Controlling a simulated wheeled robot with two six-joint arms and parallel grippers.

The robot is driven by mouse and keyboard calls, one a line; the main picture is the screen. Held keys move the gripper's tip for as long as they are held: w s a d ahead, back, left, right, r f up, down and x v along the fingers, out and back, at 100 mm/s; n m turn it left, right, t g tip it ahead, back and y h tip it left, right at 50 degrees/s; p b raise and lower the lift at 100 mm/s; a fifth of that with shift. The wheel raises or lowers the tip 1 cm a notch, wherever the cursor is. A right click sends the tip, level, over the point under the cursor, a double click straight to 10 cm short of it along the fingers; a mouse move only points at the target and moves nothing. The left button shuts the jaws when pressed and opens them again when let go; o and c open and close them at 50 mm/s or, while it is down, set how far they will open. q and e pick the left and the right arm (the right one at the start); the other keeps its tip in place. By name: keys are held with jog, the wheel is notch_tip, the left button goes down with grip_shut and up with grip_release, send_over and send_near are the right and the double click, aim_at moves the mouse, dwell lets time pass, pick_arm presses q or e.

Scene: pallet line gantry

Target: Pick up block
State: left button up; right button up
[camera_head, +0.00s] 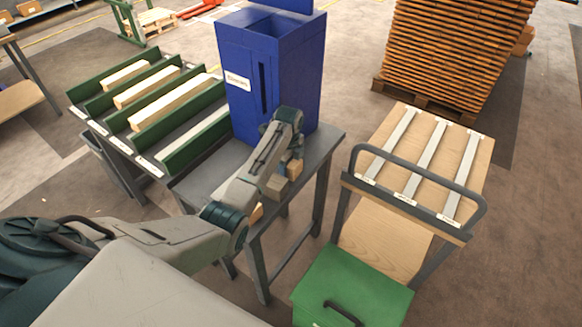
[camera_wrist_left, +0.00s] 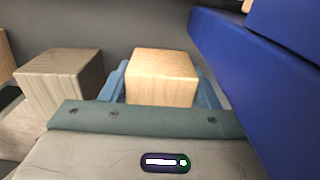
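My left arm reaches in from the left in the head view, over the grey table to the front of the blue bin. The left gripper (camera_head: 291,163) points down there, partly hidden by its own wrist. In the left wrist view, a pale wooden block (camera_wrist_left: 162,78) sits between the gripper's light blue fingers (camera_wrist_left: 162,88), one finger along each side. I cannot tell whether they press on it. In the head view this block (camera_head: 295,169) shows by the fingers. A second, greyer block (camera_wrist_left: 62,82) stands to its left; it also shows in the head view (camera_head: 277,187). My right gripper is not in view.
The tall blue bin (camera_head: 262,75) stands on the table (camera_head: 205,185) close to the gripper, at the right in the wrist view. Another block (camera_head: 257,212) is partly hidden by my arm. Green racks (camera_head: 180,120) with timber lie left; a slatted cart (camera_head: 385,195) stands right.

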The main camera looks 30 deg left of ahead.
pick_arm(q)
jog(key=c, duration=0.5)
jog(key=shift+r+b, duration=0.2)
jog(key=shift+b, duration=0.15)
jog(key=shift+s+d+r, duration=0.1)
jog(key=shift+r, duration=0.3)
notch_tip(320, 180, up, 5)
jog(key=shift+f+b, duration=0.1)
jog(key=shift+b, duration=0.95)
jog(key=shift+s+d+r, duration=0.35)
jog(key=shift+s+r, duration=0.05)
jog(key=shift+s, duration=0.05)
jog(key=shift+s+d+r+p, duration=0.1)
jog(key=shift+s+d+p, duration=0.8)
jog(key=shift+s+d, duration=1.25)
jog(key=shift+s+d+p, duration=0.9)
jog(key=shift+s+d, duration=0.65)
jog(key=shift+s, duration=1.25)
jog(key=shift+s+d+r+p, duration=0.1)
jog(key=shift+s+d+p, duration=0.8)
jog(key=shift+s+d, duration=1.25)
